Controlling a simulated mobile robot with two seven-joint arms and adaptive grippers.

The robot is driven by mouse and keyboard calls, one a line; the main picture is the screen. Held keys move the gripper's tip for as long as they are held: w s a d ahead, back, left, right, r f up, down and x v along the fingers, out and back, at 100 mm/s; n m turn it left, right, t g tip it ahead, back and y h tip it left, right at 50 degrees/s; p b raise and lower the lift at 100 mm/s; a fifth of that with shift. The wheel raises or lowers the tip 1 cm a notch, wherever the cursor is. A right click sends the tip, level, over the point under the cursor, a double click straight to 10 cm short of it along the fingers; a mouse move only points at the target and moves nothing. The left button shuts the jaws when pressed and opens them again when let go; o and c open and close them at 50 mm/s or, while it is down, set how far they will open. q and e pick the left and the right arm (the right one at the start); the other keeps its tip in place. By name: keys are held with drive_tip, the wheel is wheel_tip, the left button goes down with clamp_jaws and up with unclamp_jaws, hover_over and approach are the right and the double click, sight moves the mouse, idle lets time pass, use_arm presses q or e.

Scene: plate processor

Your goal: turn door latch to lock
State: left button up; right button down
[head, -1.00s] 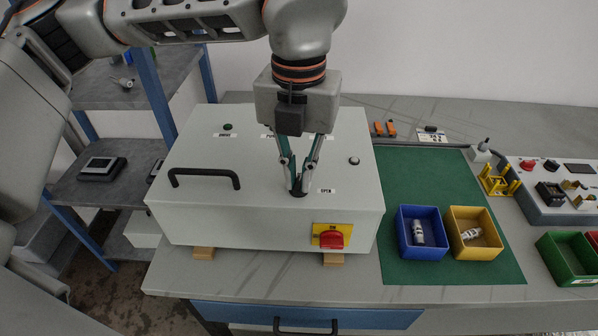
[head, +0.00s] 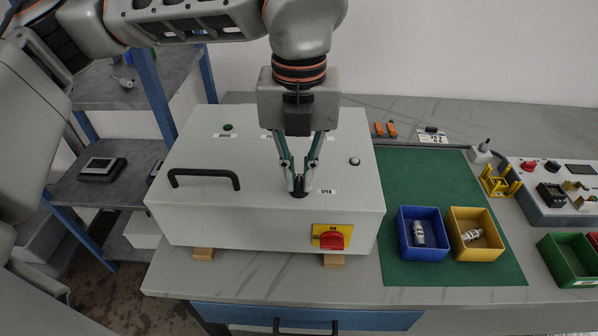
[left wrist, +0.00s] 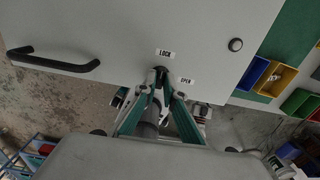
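The door latch (head: 299,194) is a small dark knob on the top face of the pale grey cabinet (head: 265,215). My left gripper (head: 299,186) points down at it, with its fingertips closed in on both sides of the knob. The fingers hide most of the latch, also in the left wrist view, where only a dark bit (left wrist: 159,75) shows between the tips. An OPEN label (head: 325,191) lies right of the latch. In the left wrist view, a LOCK label (left wrist: 165,53) lies just beyond the fingertips. My right gripper is not in view.
The cabinet has a black handle (head: 204,174) and a red rotary switch (head: 332,239) on its front. A blue bin (head: 403,238) and a yellow bin (head: 488,254) stand on the green mat (head: 425,175) to the right. A shelf (head: 110,190) stands at left.

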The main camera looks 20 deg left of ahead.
sight(298, 183)
use_arm(q)
drive_tip(key=o, duration=0.3)
drive_tip(key=shift+o, duration=0.2)
drive_tip(key=shift+r, duration=0.1)
wheel_tip(298, 183, up, 12)
idle(0.7)
